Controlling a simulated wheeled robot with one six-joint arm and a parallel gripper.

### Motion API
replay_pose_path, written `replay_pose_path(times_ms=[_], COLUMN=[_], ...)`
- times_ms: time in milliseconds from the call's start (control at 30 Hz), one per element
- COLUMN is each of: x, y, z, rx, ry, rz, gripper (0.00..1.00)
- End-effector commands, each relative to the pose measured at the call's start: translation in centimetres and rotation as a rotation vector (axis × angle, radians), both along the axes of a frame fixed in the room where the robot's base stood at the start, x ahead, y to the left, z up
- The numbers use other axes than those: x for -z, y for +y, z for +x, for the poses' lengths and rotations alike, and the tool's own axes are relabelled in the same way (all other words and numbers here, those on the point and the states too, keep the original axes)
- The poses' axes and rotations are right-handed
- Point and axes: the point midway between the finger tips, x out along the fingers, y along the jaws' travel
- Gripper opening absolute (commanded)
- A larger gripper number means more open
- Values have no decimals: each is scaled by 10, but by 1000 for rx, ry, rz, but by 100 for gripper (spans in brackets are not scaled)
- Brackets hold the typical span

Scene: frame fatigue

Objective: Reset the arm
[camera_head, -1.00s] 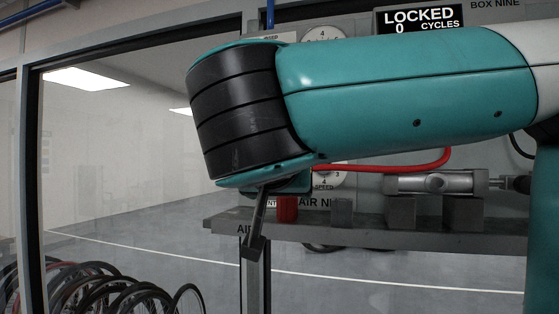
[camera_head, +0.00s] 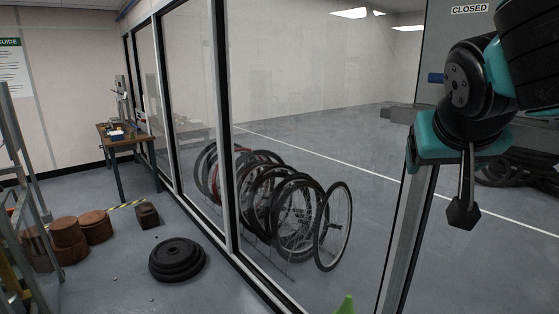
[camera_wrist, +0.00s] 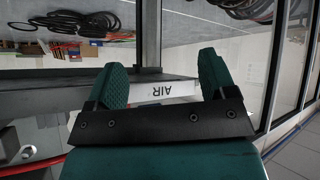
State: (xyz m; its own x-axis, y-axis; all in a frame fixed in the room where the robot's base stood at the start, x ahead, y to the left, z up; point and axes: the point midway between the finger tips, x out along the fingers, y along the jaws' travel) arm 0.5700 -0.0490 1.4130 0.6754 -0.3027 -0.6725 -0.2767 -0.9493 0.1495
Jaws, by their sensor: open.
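My gripper (camera_wrist: 163,76) shows in the wrist view, its two teal fingers apart with nothing held between them. Behind the fingers is a grey shelf edge with a white AIR label (camera_wrist: 167,88), which appears upside down. In the head view my arm's black and teal wrist end (camera_head: 462,120) is at the upper right, in front of the glass wall and its post. A dark rod with a block-shaped end hangs below it. The fingertips cannot be made out clearly in the head view.
Bicycle wheels (camera_head: 290,210) stand in a row behind the glass. A black weight stack (camera_head: 177,259) lies on the floor at lower left, near wood blocks (camera_head: 82,232). A workbench (camera_head: 122,137) stands at the back left. Open floor lies between. A red hose (camera_wrist: 35,166) shows in the wrist view.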

Motion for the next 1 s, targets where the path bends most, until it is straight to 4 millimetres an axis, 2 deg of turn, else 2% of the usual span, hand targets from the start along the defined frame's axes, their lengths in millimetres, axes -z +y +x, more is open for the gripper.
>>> replay_pose_path(times_ms=[33,133,200,300,367,433,533,1000], x=[39,95,129,165,179,189,196,196], y=[5,25,39,59,69,79,88,88], z=[-7,-30,-53,-92,-114,-135,-157,-157], rx=[-78,-268,-403,-587,-685,-778,-874,-874], ry=[89,264,379,518,582,635,681,681], rz=[16,63,105,174,216,257,301,301], gripper=[77,77,77,77,77,77,77,77])
